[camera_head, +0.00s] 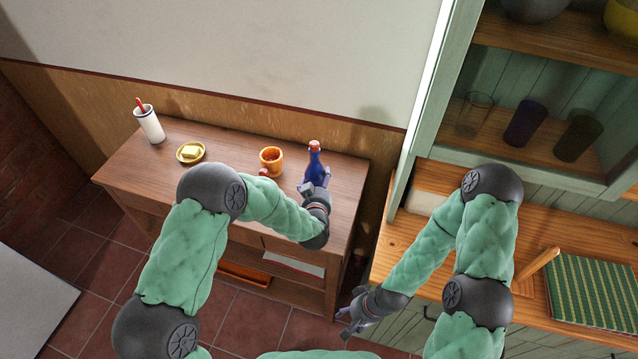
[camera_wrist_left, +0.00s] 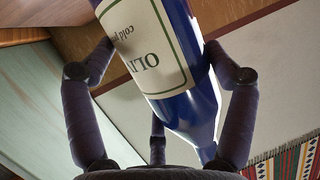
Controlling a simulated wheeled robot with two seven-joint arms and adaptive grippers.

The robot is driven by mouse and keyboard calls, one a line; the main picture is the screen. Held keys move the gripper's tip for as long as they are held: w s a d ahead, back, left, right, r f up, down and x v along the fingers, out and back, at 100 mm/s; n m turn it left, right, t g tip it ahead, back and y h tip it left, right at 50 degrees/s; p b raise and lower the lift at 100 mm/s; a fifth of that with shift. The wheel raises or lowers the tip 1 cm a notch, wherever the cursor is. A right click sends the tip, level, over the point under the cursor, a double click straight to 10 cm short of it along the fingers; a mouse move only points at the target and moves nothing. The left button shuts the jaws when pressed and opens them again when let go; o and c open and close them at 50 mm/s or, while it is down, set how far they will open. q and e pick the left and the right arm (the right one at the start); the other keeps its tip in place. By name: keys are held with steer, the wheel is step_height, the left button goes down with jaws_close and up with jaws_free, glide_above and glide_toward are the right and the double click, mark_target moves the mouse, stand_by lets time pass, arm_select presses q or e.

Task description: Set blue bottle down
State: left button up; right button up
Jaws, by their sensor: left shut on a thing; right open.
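The blue bottle (camera_head: 314,165) with a red cap stands roughly upright at the right end of the wooden side table (camera_head: 220,148). I cannot tell whether its base touches the tabletop. My left gripper (camera_head: 316,185) is shut on it, and its fingers hide the lower part. In the left wrist view the bottle (camera_wrist_left: 180,85) with its cream label sits between the fingers of my left gripper (camera_wrist_left: 160,70). My right gripper (camera_head: 350,318) is open and empty, low between the side table and the cabinet.
An orange mug (camera_head: 271,160) stands just left of the bottle. A yellow dish with butter (camera_head: 191,152) and a white cup with a red stick (camera_head: 149,125) stand farther left. The green cabinet (camera_head: 420,130) rises to the right, with a striped green cloth (camera_head: 592,292) on its counter.

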arm_select(q)
steer(key=shift+w, duration=0.1)
steer(key=o, duration=1.5)
steer(key=shift+f, duration=0.15)
steer(key=shift+s+r, duration=0.25)
steer(key=v, duration=1.1)
steer(key=shift+s+p, duration=0.35)
steer(key=shift+a, duration=0.1)
